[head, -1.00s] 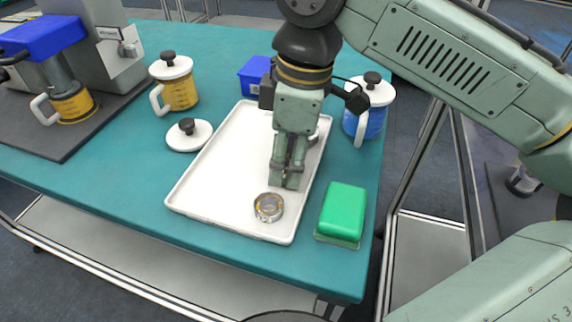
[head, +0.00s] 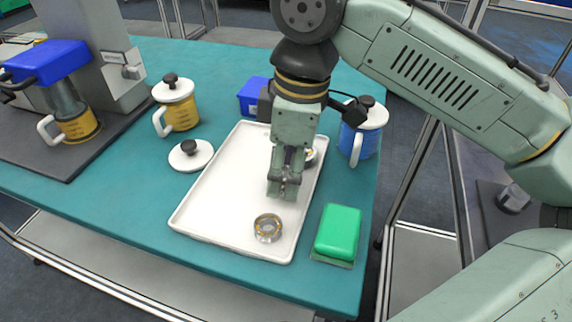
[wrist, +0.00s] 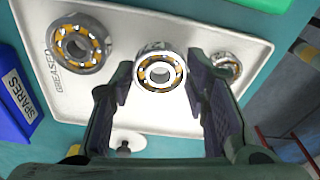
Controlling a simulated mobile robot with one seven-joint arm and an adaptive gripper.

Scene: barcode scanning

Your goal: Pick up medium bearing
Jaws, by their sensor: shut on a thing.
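My gripper (head: 283,193) is over the white tray (head: 215,205), fingers pointing down. In the wrist view, my gripper (wrist: 160,80) is shut on the medium bearing (wrist: 160,72), a silver ring with orange-yellow inside, one finger on each side. The fingers hide this bearing in the head view. A larger bearing (wrist: 80,42) lies on the tray to its left in the wrist view, and partly shows behind the gripper in the head view (head: 309,156). A smaller bearing (wrist: 228,66) lies to the right; in the head view it is near the tray's front (head: 268,228).
A green block (head: 337,232) stands just right of the tray. A blue jar (head: 360,140) and blue bin (head: 253,97) are behind. A white lid (head: 190,155), yellow jar (head: 180,115) and a machine (head: 90,60) are left. The front-left tabletop is clear.

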